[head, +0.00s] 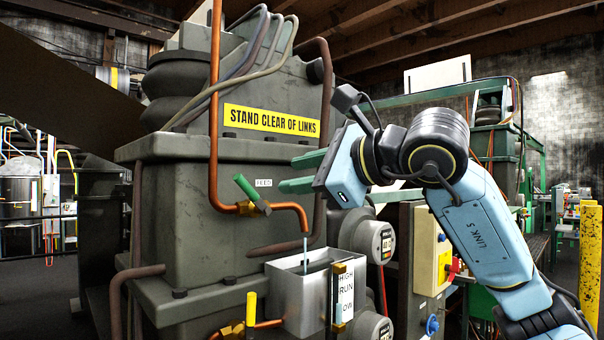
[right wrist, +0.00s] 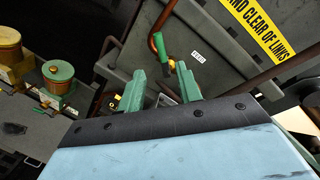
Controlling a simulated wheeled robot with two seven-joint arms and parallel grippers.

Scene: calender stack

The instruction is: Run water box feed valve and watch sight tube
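The feed valve (head: 250,195) has a green handle, tilted up to the left, on a copper pipe beside a FEED label. A thin blue stream falls from the pipe's spout into the open metal water box (head: 287,292). The sight tube (head: 338,300) stands on the box's front beside a HIGH, RUN, LOW plate; its level is too small to read. My right gripper (head: 287,173) is open and empty, its green fingers pointing left toward the valve, apart from it. In the right wrist view the green handle (right wrist: 160,46) shows beyond the parted fingers (right wrist: 161,90). My left gripper is out of view.
A yellow-handled valve (head: 251,308) sits on a lower pipe left of the box. Round gauges (head: 378,243) and a cream control panel (head: 430,250) with a red knob stand to the right. A yellow STAND CLEAR OF LINKS sign (head: 271,119) is on the machine above.

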